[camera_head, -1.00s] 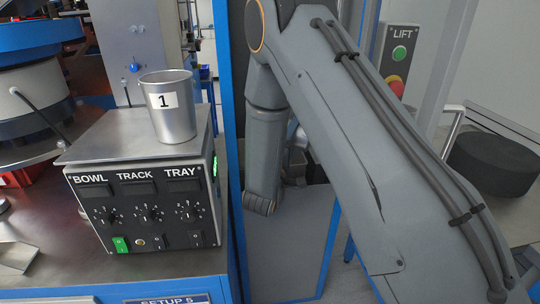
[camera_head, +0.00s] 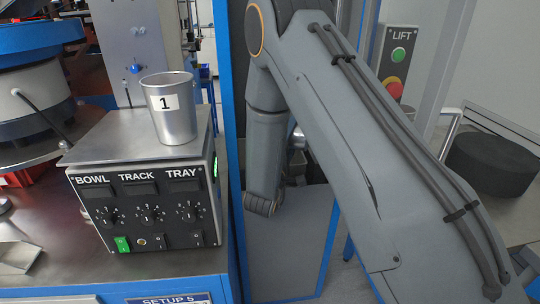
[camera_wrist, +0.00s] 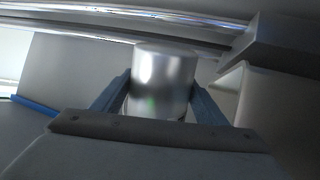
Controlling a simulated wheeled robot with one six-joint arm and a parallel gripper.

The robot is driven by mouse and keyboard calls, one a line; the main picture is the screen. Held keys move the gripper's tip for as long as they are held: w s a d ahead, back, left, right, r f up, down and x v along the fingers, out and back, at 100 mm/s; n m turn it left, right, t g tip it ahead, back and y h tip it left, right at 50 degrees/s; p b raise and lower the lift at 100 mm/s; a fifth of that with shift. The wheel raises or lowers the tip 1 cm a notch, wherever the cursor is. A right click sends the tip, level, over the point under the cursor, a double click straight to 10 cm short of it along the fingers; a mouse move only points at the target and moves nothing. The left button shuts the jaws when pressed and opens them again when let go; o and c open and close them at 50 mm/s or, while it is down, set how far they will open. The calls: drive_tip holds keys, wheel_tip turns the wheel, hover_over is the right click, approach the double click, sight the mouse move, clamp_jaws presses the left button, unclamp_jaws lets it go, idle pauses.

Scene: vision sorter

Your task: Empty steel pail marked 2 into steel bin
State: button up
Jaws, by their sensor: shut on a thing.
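My gripper (camera_wrist: 160,84) is shut on a steel pail (camera_wrist: 162,72), with one blue-grey finger on each side of it in the wrist view. The pail's side facing the camera is plain and shiny; no number shows on it, so I cannot read its mark. Its opening and contents are hidden. In the head view my arm hides the gripper, and only bits of grey metal show behind it. I cannot make out the steel bin for certain in either view.
A steel pail marked 1 (camera_head: 170,108) stands upright on the control box (camera_head: 148,200) at left. A blue-edged grey cabinet (camera_head: 290,245) stands below my arm. A LIFT button panel (camera_head: 398,60) and a dark round block (camera_head: 492,163) are at right.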

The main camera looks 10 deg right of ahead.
drive_tip(key=shift+w+a+r+n+y+p, duration=0.15)
drive_tip(key=shift+r+n+p, duration=0.1)
drive_tip(key=shift+n+p, duration=0.25)
drive_tip(key=shift+w+a+r+n+y+p, duration=0.15)
drive_tip(key=shift+r+n+p, duration=0.15)
drive_tip(key=shift+n, duration=0.3)
drive_tip(key=shift+w+a+f+n+t+y+p, duration=0.1)
drive_tip(key=shift+a+f+n+t+y+p, duration=0.15)
drive_tip(key=shift+n, duration=0.3)
drive_tip(key=shift+a+f+n+t+y+p, duration=0.15)
drive_tip(key=shift+n+y+p, duration=0.15)
drive_tip(key=shift+n, duration=0.25)
idle(0.5)
drive_tip(key=shift+w+a+r+n, duration=0.1)
drive_tip(key=shift+a+n, duration=0.1)
drive_tip(key=shift+n, duration=0.2)
